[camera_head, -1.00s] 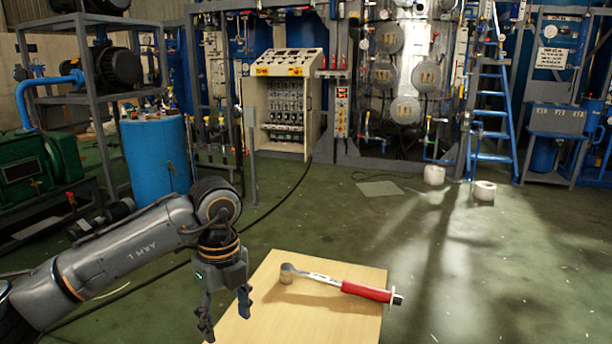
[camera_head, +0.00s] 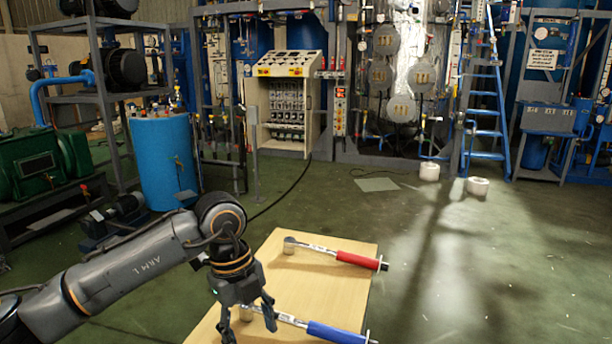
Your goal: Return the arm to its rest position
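My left gripper (camera_head: 249,322) hangs fingers-down over the left side of the wooden table. Its two fingers are spread apart, with no object clearly gripped between them. A torque wrench with a blue handle (camera_head: 335,332) lies on the near part of the table. Its head shows between and behind my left fingers; whether they touch it cannot be told. A torque wrench with a red handle (camera_head: 357,260) lies farther back on the table, apart from the gripper. My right gripper is not in view.
The wooden table (camera_head: 322,288) stands on green floor. A blue drum (camera_head: 163,160) and green machine (camera_head: 40,165) stand on the left. A control cabinet (camera_head: 288,100), piping and a blue ladder (camera_head: 486,110) are at the back. The floor to the right is open.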

